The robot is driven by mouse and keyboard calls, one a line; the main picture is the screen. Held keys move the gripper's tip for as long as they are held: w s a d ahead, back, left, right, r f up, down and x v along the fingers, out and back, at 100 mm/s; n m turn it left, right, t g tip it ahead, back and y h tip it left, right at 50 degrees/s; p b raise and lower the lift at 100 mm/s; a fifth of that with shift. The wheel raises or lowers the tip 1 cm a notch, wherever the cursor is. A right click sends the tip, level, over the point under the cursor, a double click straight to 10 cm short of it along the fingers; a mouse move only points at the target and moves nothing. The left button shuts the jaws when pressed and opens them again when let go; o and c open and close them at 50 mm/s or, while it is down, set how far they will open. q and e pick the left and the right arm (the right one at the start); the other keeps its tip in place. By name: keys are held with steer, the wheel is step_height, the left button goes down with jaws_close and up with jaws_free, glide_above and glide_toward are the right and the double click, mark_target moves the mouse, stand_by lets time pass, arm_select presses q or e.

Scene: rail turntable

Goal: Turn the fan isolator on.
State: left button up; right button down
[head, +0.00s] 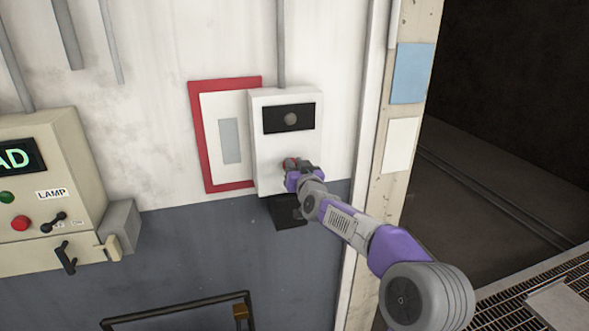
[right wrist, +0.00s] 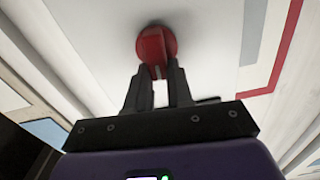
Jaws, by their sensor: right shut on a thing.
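The fan isolator (head: 265,140) is a white wall box with a black panel and a round grey lamp (head: 291,118) on its upper part. Its red rotary handle (right wrist: 156,45) shows in the right wrist view, and a bit of it shows in the head view. My right gripper (right wrist: 160,80) is shut on the red handle, with its two dark fingers on either side of the handle's lower end. In the head view my right gripper (head: 293,168) covers most of the handle and the box's lower part. My left gripper is not in view.
A red-framed white notice (head: 195,110) hangs just left of the box. A beige control box (head: 80,160) with buttons, a switch and a LAMP label is at the left. A doorway edge with blue and white sheets (head: 410,75) stands at the right. A dark rail (head: 180,310) is below.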

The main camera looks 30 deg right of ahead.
steer(key=shift+s+d+f+m+b, duration=0.1)
steer(key=shift+d+f+m+b, duration=0.25)
steer(key=shift+m+b, duration=1.85)
steer(key=shift+s+d+f+m+b, duration=0.1)
steer(key=shift+d+f+m+b, duration=0.6)
steer(key=shift+m, duration=2.7)
steer(key=shift+a+m+b, duration=0.1)
steer(key=shift+m+b, duration=1.85)
steer(key=shift+m, duration=0.85)
steer(key=c, duration=1)
jaws_free()
steer(key=shift+s, duration=0.15)
